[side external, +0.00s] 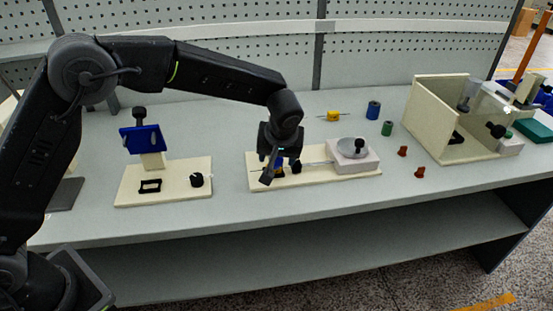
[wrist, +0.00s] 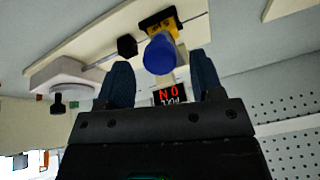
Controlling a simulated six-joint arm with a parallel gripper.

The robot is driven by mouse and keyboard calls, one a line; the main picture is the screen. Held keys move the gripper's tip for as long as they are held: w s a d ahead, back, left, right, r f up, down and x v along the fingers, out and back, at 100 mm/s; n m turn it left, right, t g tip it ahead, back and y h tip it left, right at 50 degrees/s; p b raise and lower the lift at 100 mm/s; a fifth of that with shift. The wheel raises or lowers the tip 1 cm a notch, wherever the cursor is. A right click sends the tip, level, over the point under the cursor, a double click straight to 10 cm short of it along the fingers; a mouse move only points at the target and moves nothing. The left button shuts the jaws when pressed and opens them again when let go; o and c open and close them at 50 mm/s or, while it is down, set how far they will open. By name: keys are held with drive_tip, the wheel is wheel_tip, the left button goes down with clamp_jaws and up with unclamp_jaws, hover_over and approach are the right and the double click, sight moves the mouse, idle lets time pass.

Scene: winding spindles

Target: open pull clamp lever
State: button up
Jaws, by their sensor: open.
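A yellow block with a round blue lever end (wrist: 160,54) sits on a cream board, across a thin metal rod. I take this to be the pull clamp. In the side view its blue and yellow parts (side external: 280,171) are partly hidden by my gripper (side external: 272,170). In the wrist view my gripper (wrist: 161,62) is open, and the blue end appears between its fingertips. I cannot tell whether the fingers touch it. A black knob (wrist: 127,46) sits beside it on the rod. A small black label with red and white lettering (wrist: 170,95) lies between the fingers.
The cream board (side external: 340,180) also carries a white block with a round grey dish and black knob (side external: 348,150). Another board with a blue plate (side external: 141,139) stands left. Spools (side external: 373,110), red pieces (side external: 420,172) and a cream box (side external: 440,115) stand right. A perforated panel backs the bench.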

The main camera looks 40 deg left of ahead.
drive_tip(key=shift+x, duration=1.25)
drive_tip(key=shift+c, duration=0.2)
clamp_jaws()
